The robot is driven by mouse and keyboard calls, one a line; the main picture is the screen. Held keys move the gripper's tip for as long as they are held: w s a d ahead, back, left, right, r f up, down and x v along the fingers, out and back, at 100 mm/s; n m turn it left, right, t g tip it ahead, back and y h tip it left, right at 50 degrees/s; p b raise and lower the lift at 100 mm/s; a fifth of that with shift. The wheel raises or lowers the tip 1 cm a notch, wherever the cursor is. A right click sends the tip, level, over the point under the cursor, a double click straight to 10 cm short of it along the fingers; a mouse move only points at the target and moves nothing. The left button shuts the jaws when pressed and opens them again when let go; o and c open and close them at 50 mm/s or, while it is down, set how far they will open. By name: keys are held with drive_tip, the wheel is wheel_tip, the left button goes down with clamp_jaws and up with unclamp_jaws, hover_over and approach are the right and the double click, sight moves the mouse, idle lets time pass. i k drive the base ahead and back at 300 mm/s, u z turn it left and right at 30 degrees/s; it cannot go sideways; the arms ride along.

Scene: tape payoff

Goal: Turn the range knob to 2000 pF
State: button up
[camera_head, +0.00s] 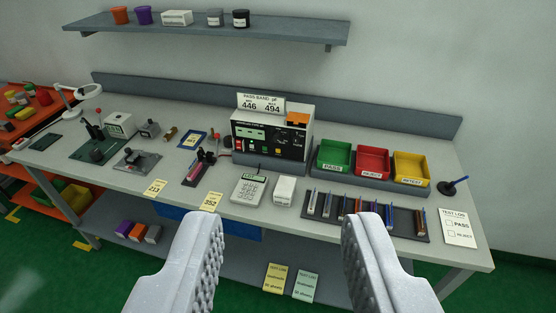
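The meter (270,136), a black-fronted box with a small green display and an orange piece on top, stands at the back middle of the bench. Small knobs and sockets show on its front, but the range knob and its marks are too small to tell apart. A sign (262,103) on top reads "PASS BAND pF", 446 and 494. My gripper (283,225) is open and empty, its two pale ribbed fingers wide apart in front of the bench's front edge, well short of the meter.
Green, red and yellow bins (372,162) stand right of the meter. A calculator (249,188), a white box (285,190) and a dark rack of slim items (366,215) lie in front. Tools and a lamp (75,97) stand left. A shelf (210,31) hangs above.

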sight(277, 137)
drive_tip(key=z, duration=0.3)
drive_tip(key=i, duration=0.95)
drive_tip(key=u, duration=0.45)
